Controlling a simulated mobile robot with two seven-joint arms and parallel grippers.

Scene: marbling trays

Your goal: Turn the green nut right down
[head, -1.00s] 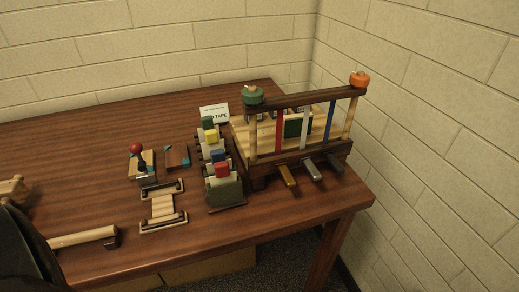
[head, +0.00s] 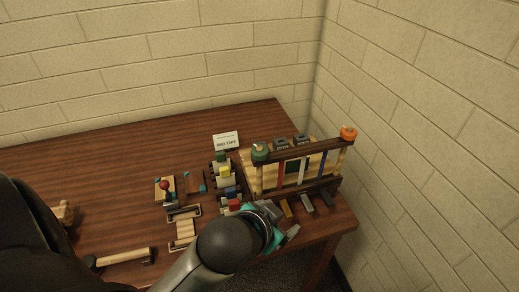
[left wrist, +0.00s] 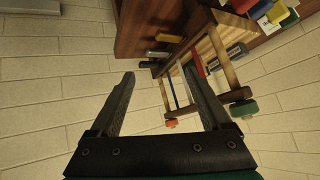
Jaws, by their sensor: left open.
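The green nut (head: 260,153) sits at the top of the left post of a wooden frame, at the left end of its dark top bar (head: 300,149). Whether a gap lies under it is too small to tell. In the left wrist view the green nut (left wrist: 243,108) is right of the jaws, beyond the right finger. My left gripper (head: 281,220) is open and empty, in front of the frame and lower than the nut in the head view. Its two fingers (left wrist: 158,75) stand apart in the wrist view. My right gripper is not in view.
An orange nut (head: 348,133) tops the right post; it also shows in the wrist view (left wrist: 170,123). Red, white and blue strips hang in the frame. Coloured blocks (head: 226,173) stand left of it, near a sign (head: 226,141). A wall is close on the right.

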